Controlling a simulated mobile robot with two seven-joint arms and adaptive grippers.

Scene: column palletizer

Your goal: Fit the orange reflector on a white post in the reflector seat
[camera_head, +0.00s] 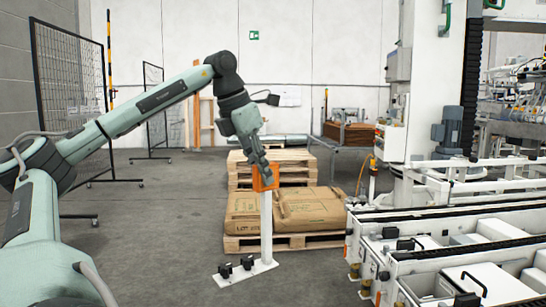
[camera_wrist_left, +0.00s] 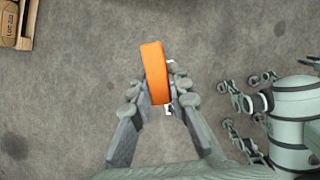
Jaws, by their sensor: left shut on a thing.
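The orange reflector (camera_head: 264,180) is at the top of the white post (camera_head: 266,228) in the head view. My left gripper (camera_head: 266,170) reaches down onto it and is shut on it. In the left wrist view the reflector (camera_wrist_left: 156,72) stands between the two fingers of my left gripper (camera_wrist_left: 157,98). Small white bits show beside and below it there. The reflector seat is hidden, so I cannot tell whether the reflector is seated in it. What looks like my right gripper (camera_wrist_left: 245,115) is at the right of the left wrist view; its jaw state is unclear.
The post's white foot (camera_head: 232,277) carries black knobs (camera_head: 225,269). Behind stands a pallet (camera_head: 240,245) with brown sacks (camera_head: 310,210). White conveyor machinery (camera_head: 450,255) is at the right. Open floor (camera_head: 150,240) lies left of the post.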

